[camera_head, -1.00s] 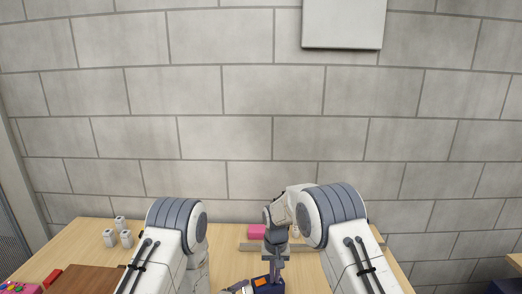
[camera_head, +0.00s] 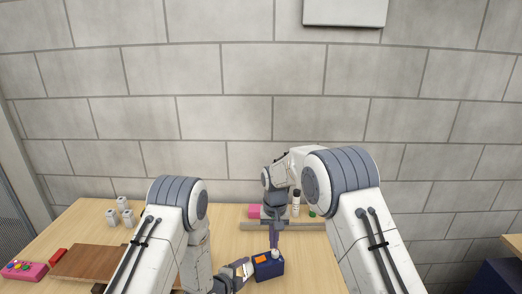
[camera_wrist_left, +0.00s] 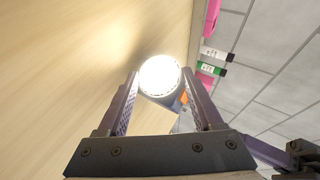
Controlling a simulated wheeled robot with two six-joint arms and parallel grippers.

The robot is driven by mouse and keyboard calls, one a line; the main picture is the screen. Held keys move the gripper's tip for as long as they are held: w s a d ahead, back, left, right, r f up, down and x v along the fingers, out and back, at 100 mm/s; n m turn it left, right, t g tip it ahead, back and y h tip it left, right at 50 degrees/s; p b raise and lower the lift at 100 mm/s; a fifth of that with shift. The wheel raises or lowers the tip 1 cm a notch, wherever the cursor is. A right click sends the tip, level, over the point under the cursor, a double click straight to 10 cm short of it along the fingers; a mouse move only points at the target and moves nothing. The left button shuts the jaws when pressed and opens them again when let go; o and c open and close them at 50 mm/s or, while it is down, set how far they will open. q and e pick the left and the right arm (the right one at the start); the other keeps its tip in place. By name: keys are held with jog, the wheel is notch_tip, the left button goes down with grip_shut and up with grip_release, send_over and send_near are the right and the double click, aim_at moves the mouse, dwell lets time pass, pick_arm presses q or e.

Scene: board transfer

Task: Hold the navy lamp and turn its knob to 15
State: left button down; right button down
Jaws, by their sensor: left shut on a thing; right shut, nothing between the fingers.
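The navy lamp (camera_head: 265,269) stands on the table at the lower middle of the head view, with an orange patch on it. In the left wrist view its round face (camera_wrist_left: 160,75) glows bright white, with the navy body (camera_wrist_left: 172,103) behind it. My left gripper (camera_head: 247,270) comes in from the left and is shut on the lamp; its fingers lie on both sides of it in the wrist view. My right gripper (camera_head: 274,247) points down just above the lamp's top, shut and empty. The knob and its reading are too small or hidden to tell.
White cups (camera_head: 111,217) stand at the back left. A brown board (camera_head: 86,262), a red piece (camera_head: 58,256) and a pink button box (camera_head: 22,271) lie at left.

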pick_arm(q)
jog(key=shift+s+f, duration=0.1)
jog(key=shift+f, duration=0.05)
grip_release()
